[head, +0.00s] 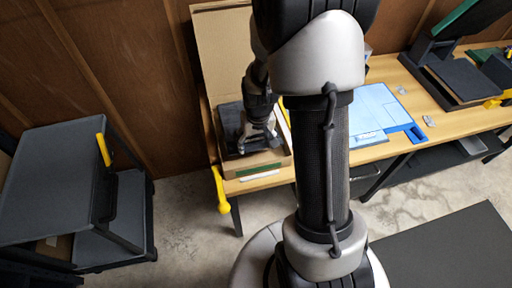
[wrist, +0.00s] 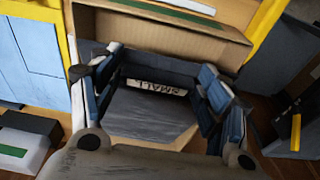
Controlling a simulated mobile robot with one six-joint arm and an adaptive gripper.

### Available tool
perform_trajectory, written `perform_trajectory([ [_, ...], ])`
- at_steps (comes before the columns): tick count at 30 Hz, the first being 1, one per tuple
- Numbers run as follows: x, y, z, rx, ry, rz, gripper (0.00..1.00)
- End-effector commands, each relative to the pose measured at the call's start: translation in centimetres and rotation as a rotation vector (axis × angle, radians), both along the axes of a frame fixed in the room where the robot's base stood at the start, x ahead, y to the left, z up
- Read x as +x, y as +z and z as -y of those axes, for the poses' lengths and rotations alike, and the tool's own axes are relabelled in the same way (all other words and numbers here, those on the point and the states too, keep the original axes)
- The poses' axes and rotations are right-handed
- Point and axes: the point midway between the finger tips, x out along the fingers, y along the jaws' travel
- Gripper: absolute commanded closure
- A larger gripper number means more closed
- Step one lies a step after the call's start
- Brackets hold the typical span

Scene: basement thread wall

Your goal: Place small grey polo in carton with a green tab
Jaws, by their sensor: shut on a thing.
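An open brown carton (head: 220,50) stands on the left end of the wooden table with its tall flap raised at the back. A green tab (head: 261,169) marks its front side; the carton (wrist: 190,40) and a green strip (wrist: 150,10) also show at the top of the wrist view. My gripper (head: 262,137) is down at the carton's opening. In the wrist view my gripper (wrist: 160,82) is shut on a folded grey polo (wrist: 150,112) with a white label reading "SMALL", upside down there. The polo appears inside the carton walls; whether it touches the bottom I cannot tell.
A light blue board (head: 365,112) lies on the table right of the carton. A dark tray (head: 462,80) stands farther right. A yellow handle (head: 220,190) is at the table's left front. A grey cart (head: 50,170) stands left, with floor between.

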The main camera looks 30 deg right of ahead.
Motion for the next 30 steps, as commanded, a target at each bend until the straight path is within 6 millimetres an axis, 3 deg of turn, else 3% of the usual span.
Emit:
perform_trajectory([
  [1,-0.1,-1.2,0.0,0.001,0.000,-0.005,0.69],
  [5,-0.1,-3.0,0.0,0.001,0.000,-0.003,0.69],
  [15,0.0,-3.2,0.0,0.000,0.000,-0.001,0.69],
  [16,-0.1,-3.2,0.0,0.001,0.000,-0.002,0.29],
  [24,-0.1,-3.1,0.0,0.001,0.000,-0.002,0.11],
  [30,-0.1,-3.1,0.0,0.001,0.000,-0.002,0.10],
])
